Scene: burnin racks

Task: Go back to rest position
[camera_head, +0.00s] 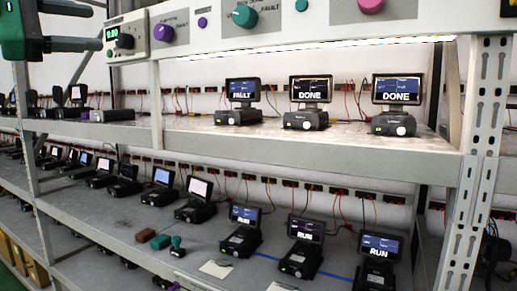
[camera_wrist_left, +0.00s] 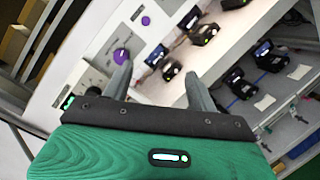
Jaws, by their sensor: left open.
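My left gripper (camera_head: 92,26) is at the top left of the head view, its green body at the picture's edge and its two grey fingers apart. It is in front of the left end of the rack's top panel and holds nothing. In the left wrist view the gripper (camera_wrist_left: 158,70) is open, with its fingers pointing toward the panel and shelves and nothing between them. My right gripper is not in view.
The panel (camera_head: 215,42) carries a purple knob (camera_head: 163,32), a teal knob (camera_head: 244,16) and a pink knob. The upper shelf (camera_head: 200,130) holds devices with screens reading FAULT and DONE. The lower shelf holds several more, some reading RUN. A white post (camera_head: 481,150) stands at the right.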

